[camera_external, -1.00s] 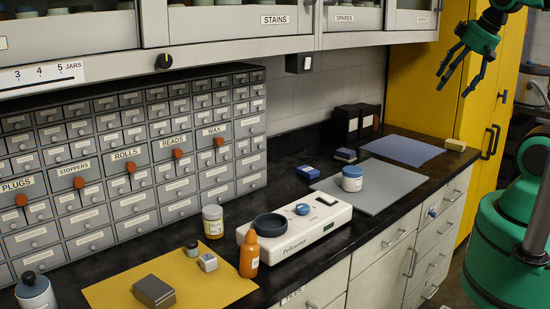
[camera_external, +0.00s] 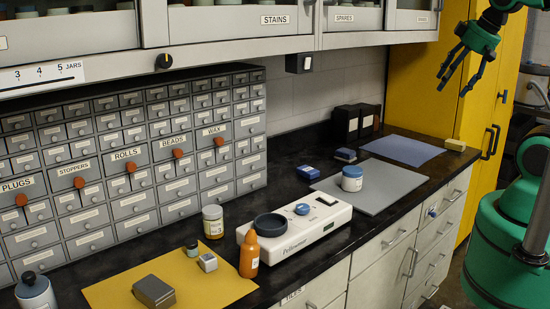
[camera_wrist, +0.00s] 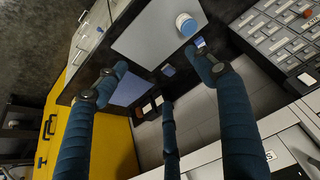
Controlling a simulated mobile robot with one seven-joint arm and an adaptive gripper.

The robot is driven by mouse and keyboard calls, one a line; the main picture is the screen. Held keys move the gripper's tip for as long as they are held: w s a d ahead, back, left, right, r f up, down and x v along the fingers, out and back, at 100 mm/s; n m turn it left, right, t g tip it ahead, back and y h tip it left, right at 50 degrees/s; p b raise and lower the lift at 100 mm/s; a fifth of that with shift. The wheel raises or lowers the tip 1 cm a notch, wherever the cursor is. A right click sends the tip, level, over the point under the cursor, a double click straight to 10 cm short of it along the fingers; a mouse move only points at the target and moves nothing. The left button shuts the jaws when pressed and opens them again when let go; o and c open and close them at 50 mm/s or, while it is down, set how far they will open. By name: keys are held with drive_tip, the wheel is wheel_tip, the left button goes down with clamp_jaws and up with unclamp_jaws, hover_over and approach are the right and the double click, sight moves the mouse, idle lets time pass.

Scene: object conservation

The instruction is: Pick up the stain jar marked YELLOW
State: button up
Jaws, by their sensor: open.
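No jar in view has a readable YELLOW mark. A jar with a pale lid and a white and yellow label (camera_external: 212,222) stands upright on the dark counter, left of the scale. A white jar with a blue lid (camera_external: 352,179) stands on the grey mat; it also shows in the wrist view (camera_wrist: 186,25). Several jars (camera_external: 188,3) are partly visible in the wall cabinet labelled STAINS (camera_external: 274,19). My gripper (camera_external: 453,82) is open and empty, high above the counter's far right end, apart from every jar. Its spread fingers show in the wrist view (camera_wrist: 160,78).
A white scale (camera_external: 322,225) holds a dark dish; an orange bottle (camera_external: 249,255) stands before it. The grey mat (camera_external: 385,195) is mostly clear. The drawer cabinet (camera_external: 120,250) lines the back; the wall cabinet overhangs the counter.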

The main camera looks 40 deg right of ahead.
drive_tip(key=w+a+r+m+t+y+p, duration=0.1)
drive_tip(key=w+a, duration=0.5)
drive_tip(key=w, duration=0.3)
drive_tip(key=w+a+r+m+y+p, duration=0.1)
drive_tip(key=w+a+m, duration=0.1)
drive_tip(key=w+a, duration=0.5)
drive_tip(key=m+g+p, duration=0.1)
drive_tip(key=g+p, duration=0.3)
drive_tip(key=p, duration=0.3)
hover_over(212, 209)
drive_tip(key=d, duration=0.2)
wheel_tip(212, 209, down, 24)
drive_tip(key=f, duration=0.3)
drive_tip(key=a+f+n+g+h+p, duration=0.1)
drive_tip(key=f, duration=0.1)
drive_tip(key=a+f+n+g+p, duration=0.1)
drive_tip(key=f, duration=0.2)
drive_tip(key=shift+f+h, duration=0.35)
drive_tip(key=shift+h, duration=0.05)
drive_tip(key=shift+s+f+g, duration=0.1)
drive_tip(key=shift+f+g, duration=0.2)
drive_tip(key=shift+f, duration=0.25)
